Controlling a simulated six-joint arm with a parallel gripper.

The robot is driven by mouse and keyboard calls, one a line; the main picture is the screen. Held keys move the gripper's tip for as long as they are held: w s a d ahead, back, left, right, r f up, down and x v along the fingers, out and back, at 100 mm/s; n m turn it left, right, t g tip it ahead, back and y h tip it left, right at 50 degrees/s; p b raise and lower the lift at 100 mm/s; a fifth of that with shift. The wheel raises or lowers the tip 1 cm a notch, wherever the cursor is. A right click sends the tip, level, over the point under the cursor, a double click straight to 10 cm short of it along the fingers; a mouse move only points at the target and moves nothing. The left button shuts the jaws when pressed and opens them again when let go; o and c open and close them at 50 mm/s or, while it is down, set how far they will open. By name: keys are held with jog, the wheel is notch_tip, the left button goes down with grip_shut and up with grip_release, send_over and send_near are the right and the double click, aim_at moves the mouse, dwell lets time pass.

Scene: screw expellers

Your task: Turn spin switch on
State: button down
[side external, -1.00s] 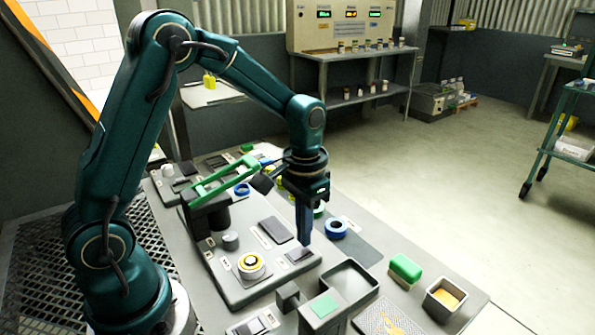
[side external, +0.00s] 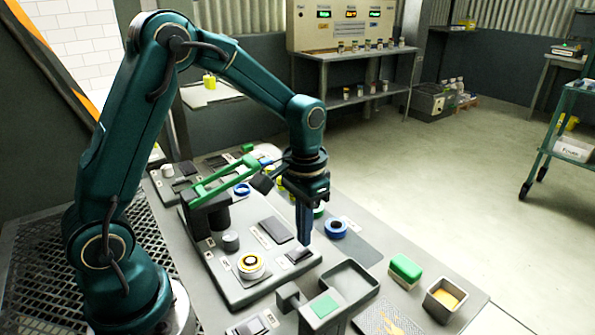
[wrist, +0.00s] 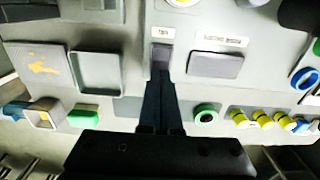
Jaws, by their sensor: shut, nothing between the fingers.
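The spin switch (side external: 298,256) is a small dark rocker on the grey panel (side external: 240,292). In the wrist view the switch (wrist: 162,52) sits under a small white label, directly ahead of my fingertips. My gripper (side external: 304,239) points straight down with its fingers together and nothing between them. In the wrist view the closed fingers (wrist: 160,84) reach to the near edge of the switch. I cannot tell whether they touch it. The fingers partly cover the switch, and its on or off position is unclear.
A wider dark plate (side external: 277,230) lies beside the switch on the panel. A green lever (side external: 220,182) stands behind.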

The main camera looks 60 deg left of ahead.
aim_at(305, 249)
jog(key=shift+f, duration=0.9)
dwell(0.4)
jog(key=shift+r, duration=3.55)
jog(key=s+d+r+t, duration=0.25)
jog(key=s+r, duration=0.25)
jog(key=r, duration=0.3)
jog(key=s+f+t, duration=0.2)
jog(key=s+t, duration=0.1)
jog(key=s, duration=0.4)
jog(key=shift+s+f, duration=0.2)
jog(key=shift+s, duration=0.15)
